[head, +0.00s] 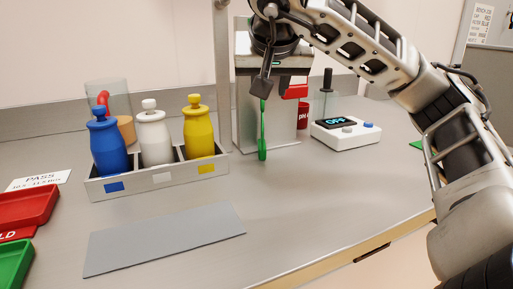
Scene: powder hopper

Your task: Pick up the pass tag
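A white card printed "PASS" (38,181) lies at the far left of the bench, behind the red tray. A small flat green piece (416,144) shows at the right, partly hidden by my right arm; I cannot tell if it is a tag. My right gripper (262,88) is in front of the hopper stand, fingers pointing down and seen edge-on. A thin green tool (262,142) extends straight down from just below its fingertips; whether the fingers grip it is unclear. My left gripper is out of view.
A metal rack (130,187) holds blue (107,145), white (155,138) and yellow (198,130) bottles. A scale (345,132) reading "OFF" stands right of the hopper stand (244,115). Red (25,207) and green (14,262) trays sit left. A grey mat (165,240) is bare.

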